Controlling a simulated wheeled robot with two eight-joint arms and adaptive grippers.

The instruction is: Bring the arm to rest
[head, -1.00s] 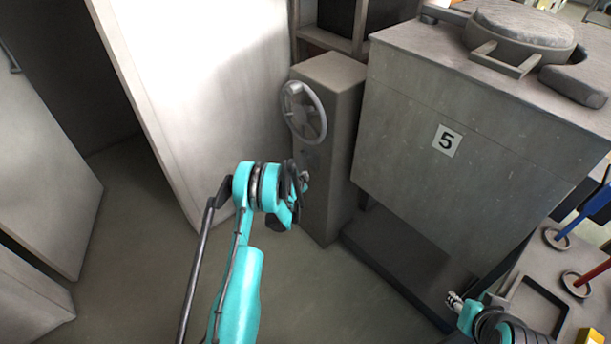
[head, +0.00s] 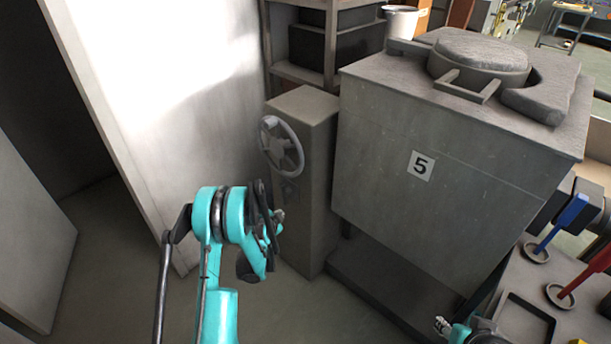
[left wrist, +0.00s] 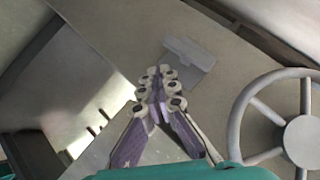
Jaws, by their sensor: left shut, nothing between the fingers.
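My left arm (head: 222,225) is teal and black, and comes in from the lower left in the head view. My left gripper (head: 280,215) is small there, in front of the grey pedestal and below its handwheel. In the left wrist view the left gripper (left wrist: 158,75) has its two fingers together with nothing between them. The handwheel (head: 281,147) also shows at the right of the left wrist view (left wrist: 305,140), apart from the fingers. My right gripper (head: 442,325) shows only in part at the bottom edge of the head view, and its jaws are too small to judge.
The grey pedestal (head: 318,190) stands beside a large grey furnace (head: 385,170) marked 5. A tall pale panel (head: 175,90) stands to the left. A bench (head: 505,325) with a blue and a red handle is at lower right. Bare floor (head: 100,270) lies at lower left.

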